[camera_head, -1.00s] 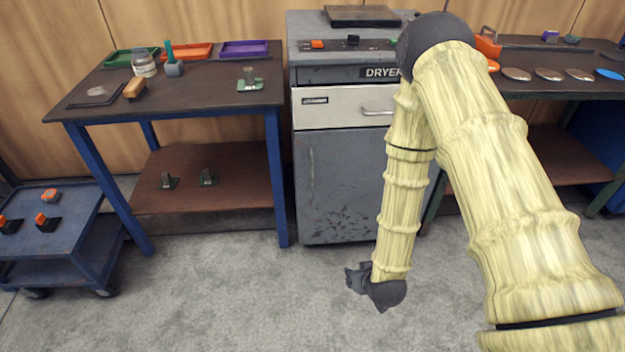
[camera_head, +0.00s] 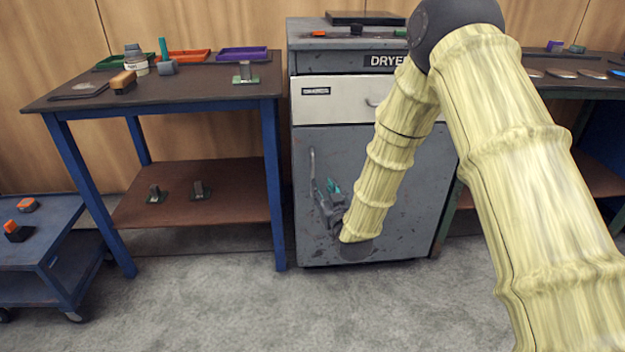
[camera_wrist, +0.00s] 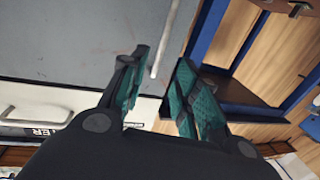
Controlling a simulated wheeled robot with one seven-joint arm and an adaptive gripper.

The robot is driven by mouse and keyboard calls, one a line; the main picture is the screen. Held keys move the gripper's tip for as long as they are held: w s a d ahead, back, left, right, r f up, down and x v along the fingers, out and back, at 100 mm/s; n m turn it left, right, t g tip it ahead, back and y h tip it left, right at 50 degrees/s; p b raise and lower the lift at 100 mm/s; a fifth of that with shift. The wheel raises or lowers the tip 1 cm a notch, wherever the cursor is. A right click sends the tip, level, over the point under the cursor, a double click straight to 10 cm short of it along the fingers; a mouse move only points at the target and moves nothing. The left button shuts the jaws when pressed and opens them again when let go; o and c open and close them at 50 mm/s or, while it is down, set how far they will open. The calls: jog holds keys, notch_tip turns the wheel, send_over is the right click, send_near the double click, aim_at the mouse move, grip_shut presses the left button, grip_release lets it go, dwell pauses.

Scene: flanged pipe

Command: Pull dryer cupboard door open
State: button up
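The dryer cupboard door (camera_head: 400,215) is grey, scuffed and closed, below a white drawer front. Its thin vertical metal handle (camera_head: 312,165) is near the door's left edge. My gripper (camera_head: 325,188) is in front of the door, close to the handle's lower part. In the wrist view my gripper (camera_wrist: 162,60) is open, its two teal-padded fingers apart. The handle (camera_wrist: 168,38) shows as a slanted light bar between and beyond the fingertips. I see no clear contact with it. The door (camera_wrist: 85,40) also shows there. My forearm hides part of the door's right side.
The white drawer (camera_head: 340,100) with its own handle is above the door. A blue-legged table (camera_head: 190,95) with trays and tools stands close on the left. A low blue trolley (camera_head: 40,240) is farther left. The floor (camera_head: 230,310) before the dryer is clear.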

aim_at(313, 168)
jog(key=w+b, duration=0.1)
jog(key=w, duration=0.2)
jog(key=w+a, duration=0.1)
jog(key=w, duration=0.3)
jog(key=w+a+b, duration=0.1)
jog(key=w, duration=0.3)
jog(key=shift+a+r+b, duration=0.15)
jog(key=shift+r+b, duration=0.15)
jog(key=shift+b, duration=0.05)
grip_shut()
